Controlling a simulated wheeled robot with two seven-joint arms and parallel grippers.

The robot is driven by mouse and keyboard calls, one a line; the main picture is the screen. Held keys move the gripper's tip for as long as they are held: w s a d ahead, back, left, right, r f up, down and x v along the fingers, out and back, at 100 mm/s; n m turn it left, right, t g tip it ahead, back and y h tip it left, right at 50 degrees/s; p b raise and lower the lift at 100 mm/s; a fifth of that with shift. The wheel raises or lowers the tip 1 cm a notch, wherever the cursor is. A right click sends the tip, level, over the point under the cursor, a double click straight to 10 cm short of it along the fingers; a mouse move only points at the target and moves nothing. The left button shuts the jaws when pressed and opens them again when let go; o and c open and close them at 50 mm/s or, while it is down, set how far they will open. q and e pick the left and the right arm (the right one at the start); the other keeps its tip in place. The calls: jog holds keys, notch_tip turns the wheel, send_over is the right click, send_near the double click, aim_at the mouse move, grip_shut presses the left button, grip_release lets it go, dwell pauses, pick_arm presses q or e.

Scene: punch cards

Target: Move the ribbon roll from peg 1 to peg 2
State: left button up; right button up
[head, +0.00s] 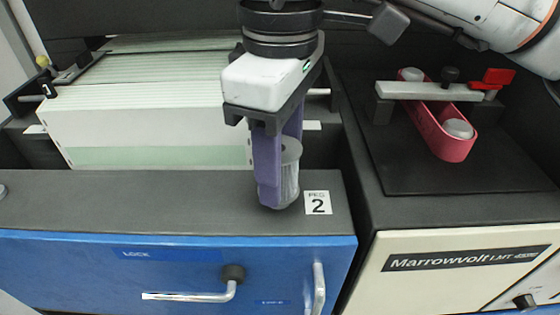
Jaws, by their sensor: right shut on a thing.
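My right gripper (277,200) reaches down in the middle of the head view, with purple fingers. It is shut on a grey upright cylinder, which I take to be the ribbon roll (291,172). The fingers hide the roll's left side. The roll is just left of the white label for peg 2 (317,203), over the dark top of the blue cabinet (100,200). Peg 2 itself is hidden; I cannot tell whether the roll is around it or just above it. Peg 1 is not clearly seen. My left gripper is not in view.
A thick stack of pale green-striped paper (150,120) stands behind the cabinet top. At right, a pink band device (440,135) with a grey bar and red lever (493,78) sits on a dark mat. The cabinet top left of the gripper is mostly clear.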

jog(key=shift+f+b, duration=0.35)
jog(key=shift+f, duration=0.2)
dwell(0.4)
jog(key=o, duration=1.2)
